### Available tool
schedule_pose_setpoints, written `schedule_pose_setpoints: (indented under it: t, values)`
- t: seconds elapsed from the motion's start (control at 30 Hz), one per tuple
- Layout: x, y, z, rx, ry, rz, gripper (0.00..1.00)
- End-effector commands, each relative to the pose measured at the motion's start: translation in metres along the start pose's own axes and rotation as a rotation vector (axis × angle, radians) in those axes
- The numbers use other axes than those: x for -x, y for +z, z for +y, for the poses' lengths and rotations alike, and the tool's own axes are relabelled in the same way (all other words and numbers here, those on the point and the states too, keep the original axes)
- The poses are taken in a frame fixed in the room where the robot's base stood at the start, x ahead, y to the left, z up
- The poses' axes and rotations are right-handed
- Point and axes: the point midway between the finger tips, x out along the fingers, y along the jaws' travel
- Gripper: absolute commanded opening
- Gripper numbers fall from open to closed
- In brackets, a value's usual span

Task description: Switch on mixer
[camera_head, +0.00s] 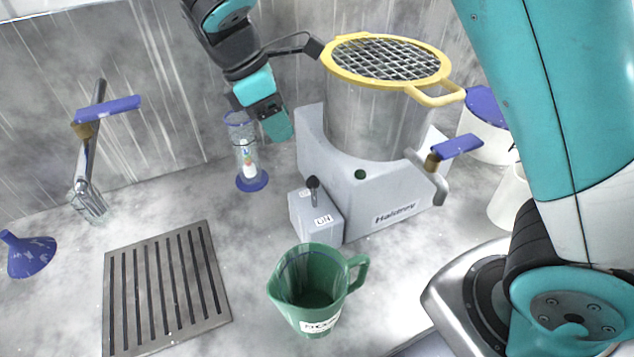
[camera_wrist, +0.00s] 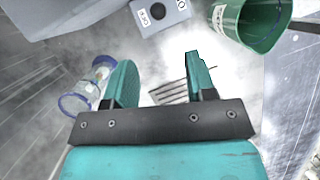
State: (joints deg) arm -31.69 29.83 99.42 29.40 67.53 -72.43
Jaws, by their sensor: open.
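The mixer (camera_head: 357,190) is a grey machine marked Haldrey, with a steel bowl (camera_head: 375,120) under a yellow-rimmed mesh lid (camera_head: 387,58). A small grey switch box (camera_head: 316,222) stands at its front left, with a black lever (camera_head: 314,184) on top and an ON label on the near side. In the wrist view the switch box (camera_wrist: 172,17) shows at the top edge, beyond the fingertips. My gripper (camera_head: 276,122) is open and empty, above and behind the box to the left, apart from it; its fingers (camera_wrist: 163,80) show in the wrist view.
A clear cylinder with a blue base (camera_head: 250,183) stands close below-left of my gripper. A green jug (camera_head: 312,285) stands in front of the box. A slotted drain (camera_head: 165,285), a blue funnel (camera_head: 30,255) and a blue-handled tap (camera_head: 108,108) are at left. Another blue-handled tap (camera_head: 455,147) is right.

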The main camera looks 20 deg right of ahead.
Motion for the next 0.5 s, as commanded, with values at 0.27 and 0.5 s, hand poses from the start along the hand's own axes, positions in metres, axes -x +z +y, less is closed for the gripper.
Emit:
schedule_pose_setpoints:
  t: [0.27, 0.5]
  values:
    - [-0.026, -0.004, 0.004, 0.032, -0.014, -0.03, 0.51]
    - [-0.078, -0.002, 0.003, 0.03, -0.015, -0.029, 0.51]
